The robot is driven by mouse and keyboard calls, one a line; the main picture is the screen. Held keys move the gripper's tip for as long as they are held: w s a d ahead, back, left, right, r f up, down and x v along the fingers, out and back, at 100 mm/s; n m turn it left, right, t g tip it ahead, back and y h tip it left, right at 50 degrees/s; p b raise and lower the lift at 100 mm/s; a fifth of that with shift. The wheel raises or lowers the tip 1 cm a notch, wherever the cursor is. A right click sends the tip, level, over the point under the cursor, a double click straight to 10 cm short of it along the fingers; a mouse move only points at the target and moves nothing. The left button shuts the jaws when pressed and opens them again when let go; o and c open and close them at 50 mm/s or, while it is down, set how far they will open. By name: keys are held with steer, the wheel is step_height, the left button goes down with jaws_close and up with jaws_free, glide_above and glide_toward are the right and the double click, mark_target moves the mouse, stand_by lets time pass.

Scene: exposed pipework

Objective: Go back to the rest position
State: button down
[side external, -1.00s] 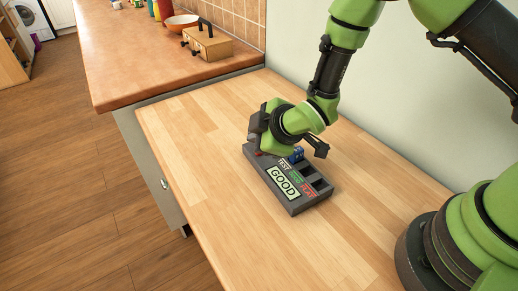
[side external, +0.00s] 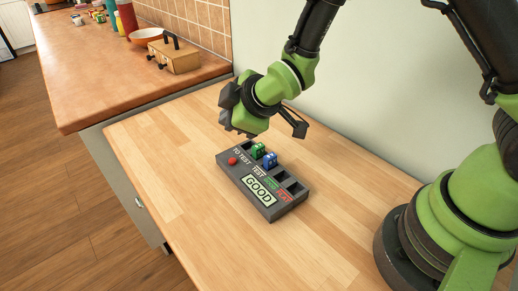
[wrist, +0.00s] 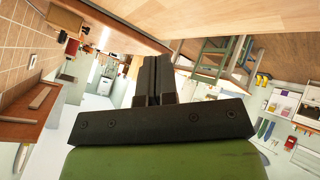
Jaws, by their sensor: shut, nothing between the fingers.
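My gripper (side external: 232,124) is raised above the tester box, near its back left end, apart from it. In the wrist view my gripper (wrist: 151,62) has its two dark fingers together with nothing between them. The dark grey tester box (side external: 290,206) lies on the wooden worktop. Its display (side external: 258,191) reads GOOD. A red button (side external: 232,161) is at its left end. The slots to the right look empty.
The wooden worktop (side external: 165,150) is clear around the box. A pale wall (side external: 370,100) stands behind it. The wrist view shows the room tilted.

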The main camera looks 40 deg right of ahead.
steer(key=s+d+r+m, duration=0.3)
steer(key=s+r+m, duration=0.1)
steer(key=r, duration=0.3)
steer(key=s+d+r+m, duration=0.3)
steer(key=s+r, duration=0.1)
steer(key=r, duration=0.4)
steer(key=s+d+r+m, duration=0.1)
steer(key=s+r+m, duration=0.1)
steer(key=s, duration=0.5)
steer(key=s+d+r+m+g, duration=0.1)
steer(key=s+d+m, duration=0.1)
steer(key=s+m, duration=0.3)
steer(key=s, duration=0.3)
steer(key=shift+s+r+m+g, duration=0.3)
steer(key=shift+r, duration=0.05)
